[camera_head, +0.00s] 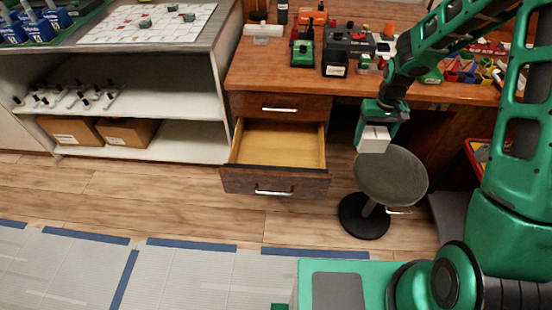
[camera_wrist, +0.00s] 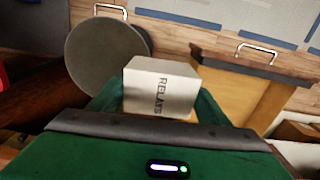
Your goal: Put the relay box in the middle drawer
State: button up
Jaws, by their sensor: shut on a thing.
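The relay box (camera_head: 374,139) is a small white box hanging under my gripper (camera_head: 372,126), which is shut on it. In the head view the box is to the right of the open drawer, above the stool.
A round grey stool (camera_head: 392,178) stands right of the drawer. The closed top drawer (camera_head: 280,107) is above it. The desk top (camera_head: 270,73) carries tools and small boxes. A white shelf unit (camera_head: 150,105) stands to the left. The floor in front is clear.

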aim_at(285, 162)
jog(key=u, duration=0.45)
jog(key=k, duration=0.95)
jog(key=u, duration=1.05)
jog(key=i, duration=1.1)
jog(key=z, duration=0.7)
jog(key=i, duration=0.5)
jog(key=z, duration=0.3)
